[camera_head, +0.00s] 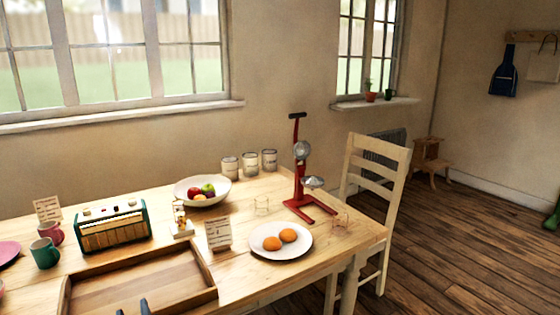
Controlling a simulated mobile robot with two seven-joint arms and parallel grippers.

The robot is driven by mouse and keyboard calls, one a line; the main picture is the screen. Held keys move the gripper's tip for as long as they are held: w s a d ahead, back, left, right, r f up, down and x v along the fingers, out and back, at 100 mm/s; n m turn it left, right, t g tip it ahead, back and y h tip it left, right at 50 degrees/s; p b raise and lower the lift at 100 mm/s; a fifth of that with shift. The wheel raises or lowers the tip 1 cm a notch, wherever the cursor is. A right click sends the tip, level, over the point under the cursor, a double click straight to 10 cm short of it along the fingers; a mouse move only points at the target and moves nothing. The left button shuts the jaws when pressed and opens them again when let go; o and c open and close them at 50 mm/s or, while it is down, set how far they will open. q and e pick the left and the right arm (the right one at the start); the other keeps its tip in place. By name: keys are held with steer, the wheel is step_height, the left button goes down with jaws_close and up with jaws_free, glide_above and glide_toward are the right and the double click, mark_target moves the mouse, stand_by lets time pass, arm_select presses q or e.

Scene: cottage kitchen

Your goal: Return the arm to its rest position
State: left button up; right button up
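Only the tips of my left gripper (132,309) show, as two dark fingers at the bottom edge of the head view. They stand apart with a gap between them, and nothing shows in the gap. They appear in front of the wooden tray (205,272), near its front part. The rest of my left arm is below the picture. My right gripper and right arm are not in view.
A white chair (392,180) stands at the right end.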

arm_select(q)
steer(key=s+d+f+n+g+h+p, duration=0.4)
steer(key=s+d+f+n+h, duration=0.3)
steer(key=s+d+f+n, duration=0.35)
steer(key=s+d+r+n+h+p, duration=0.1)
steer(key=s+d+n+h, duration=0.3)
steer(key=s+n, duration=0.5)
steer(key=d+n+p, duration=0.1)
steer(key=n, duration=0.5)
steer(key=shift+r, duration=0.35)
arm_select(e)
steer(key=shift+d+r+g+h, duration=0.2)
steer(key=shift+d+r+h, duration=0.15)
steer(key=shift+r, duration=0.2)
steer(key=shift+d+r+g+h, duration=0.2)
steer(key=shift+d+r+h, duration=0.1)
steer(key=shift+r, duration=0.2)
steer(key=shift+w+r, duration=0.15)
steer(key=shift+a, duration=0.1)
